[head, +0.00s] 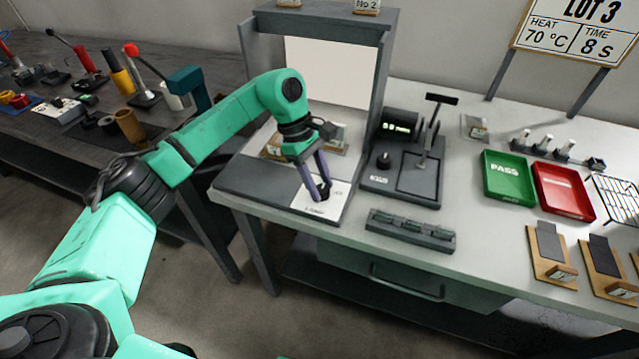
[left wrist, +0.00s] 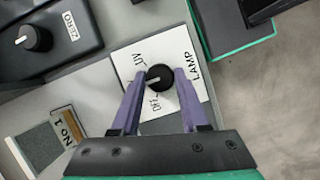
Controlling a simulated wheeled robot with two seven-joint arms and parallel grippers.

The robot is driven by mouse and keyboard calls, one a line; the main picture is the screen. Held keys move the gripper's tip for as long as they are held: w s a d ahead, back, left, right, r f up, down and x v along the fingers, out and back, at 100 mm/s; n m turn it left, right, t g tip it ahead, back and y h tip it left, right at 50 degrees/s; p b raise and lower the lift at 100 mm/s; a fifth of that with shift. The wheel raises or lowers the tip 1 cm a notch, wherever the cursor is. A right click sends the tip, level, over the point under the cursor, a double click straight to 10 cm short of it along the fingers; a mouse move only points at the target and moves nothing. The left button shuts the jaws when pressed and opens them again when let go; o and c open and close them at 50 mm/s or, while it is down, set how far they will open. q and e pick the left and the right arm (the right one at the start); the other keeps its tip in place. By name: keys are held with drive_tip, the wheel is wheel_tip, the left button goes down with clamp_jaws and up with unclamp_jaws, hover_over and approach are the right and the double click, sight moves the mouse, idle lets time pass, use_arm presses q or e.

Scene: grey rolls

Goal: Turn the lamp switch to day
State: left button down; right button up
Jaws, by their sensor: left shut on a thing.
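The lamp switch is a round black knob (left wrist: 160,77) on a white plate (left wrist: 185,52) printed LAMP. Smaller printed labels stand around the knob, one reading like UV; the others are hard to read. A short white pointer mark on the knob faces left in the left wrist view, and I cannot tell which label it is at. My left gripper (left wrist: 158,78) has its two purple fingers shut on the knob, one on each side. In the head view my left gripper (head: 320,192) points down onto the white plate (head: 327,209) at the grey booth's front. My right gripper is not in view.
The grey viewing booth (head: 247,58) rises behind the plate. A black device with a display and small knob (head: 383,159) stands to the right, with a grey slotted rack (head: 410,230) in front. Green (head: 507,190) and red (head: 575,205) trays lie farther right.

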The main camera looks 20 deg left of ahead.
use_arm(q)
drive_tip(key=shift+r, duration=0.1)
drive_tip(key=shift+c, duration=2)
unclamp_jaws()
drive_tip(key=v, duration=1.4)
drive_tip(key=shift+r, duration=0.25)
